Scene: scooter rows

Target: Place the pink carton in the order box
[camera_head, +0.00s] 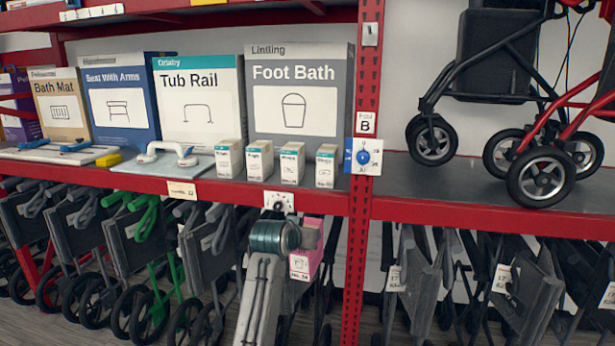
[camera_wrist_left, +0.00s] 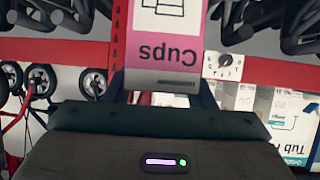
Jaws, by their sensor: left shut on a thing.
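The pink carton (camera_head: 301,264) is in the grip of my left gripper (camera_head: 308,240), in front of the lower shelf edge and left of the red post. Part of it is hidden behind the gripper. No order box shows in either view. My right gripper is not in view.
A red shelf (camera_head: 330,200) runs across, with small cartons (camera_head: 260,160) near its front edge and large boxes (camera_head: 300,95) behind. Folded walkers (camera_head: 130,250) hang below. A red upright post (camera_head: 362,230) stands close right of the carton. A rollator (camera_head: 500,110) stands on the right shelf.

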